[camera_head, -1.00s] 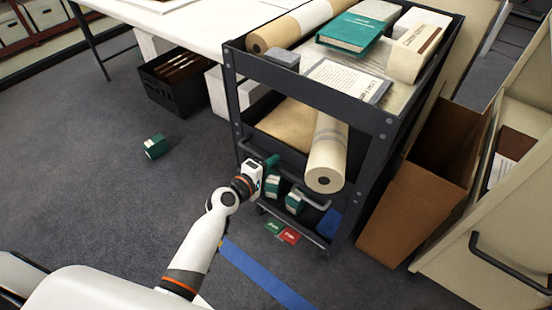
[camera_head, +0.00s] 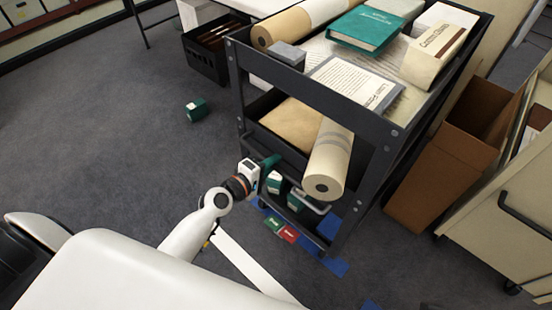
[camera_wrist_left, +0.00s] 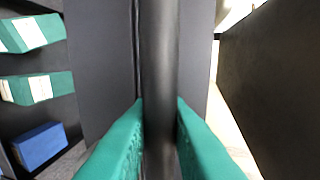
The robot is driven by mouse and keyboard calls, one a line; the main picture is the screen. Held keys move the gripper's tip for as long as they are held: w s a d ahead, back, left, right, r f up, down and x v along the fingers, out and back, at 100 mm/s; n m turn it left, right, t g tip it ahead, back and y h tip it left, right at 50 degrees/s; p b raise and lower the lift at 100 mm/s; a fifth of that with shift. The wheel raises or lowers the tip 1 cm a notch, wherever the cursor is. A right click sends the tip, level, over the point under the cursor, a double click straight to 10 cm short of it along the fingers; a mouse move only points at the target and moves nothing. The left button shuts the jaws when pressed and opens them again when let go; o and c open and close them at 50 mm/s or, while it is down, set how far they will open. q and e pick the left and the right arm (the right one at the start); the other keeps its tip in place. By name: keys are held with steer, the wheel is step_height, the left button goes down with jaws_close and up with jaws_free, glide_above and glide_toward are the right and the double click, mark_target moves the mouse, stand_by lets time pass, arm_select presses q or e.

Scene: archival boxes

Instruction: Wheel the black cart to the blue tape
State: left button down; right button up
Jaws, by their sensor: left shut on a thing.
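The black cart (camera_head: 384,155) stands at centre right in the head view, with several shelves. My left gripper (camera_head: 268,163), with green fingers, is shut on the cart's dark handle bar on its near side. In the left wrist view the gripper (camera_wrist_left: 160,105) has one finger on each side of the black handle bar (camera_wrist_left: 160,60). The blue tape (camera_head: 337,267) on the floor shows in pieces beside and under the cart's near end; the cart hides part of it. My right gripper is not in view.
The cart carries paper rolls (camera_head: 328,165), a teal book (camera_head: 366,30) and boxes. A brown open box (camera_head: 440,165) and a beige cart (camera_head: 490,215) stand close on the right. A small green box (camera_head: 196,109) lies on the floor at left. Carpet to the left is mostly clear.

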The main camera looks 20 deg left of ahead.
arm_select(q)
steer(key=shift+s+a+f, duration=0.1)
steer(key=shift+s+a, duration=0.1)
steer(key=shift+s, duration=0.4)
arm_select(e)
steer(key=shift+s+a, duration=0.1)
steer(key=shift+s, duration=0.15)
arm_select(q)
steer(key=c, duration=1.4)
jaws_free()
steer(key=shift+b+v, duration=0.7)
steer(key=shift+v, duration=5.35)
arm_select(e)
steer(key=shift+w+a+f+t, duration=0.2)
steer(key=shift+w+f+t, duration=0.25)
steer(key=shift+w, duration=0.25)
arm_select(q)
steer(key=shift+d, duration=0.1)
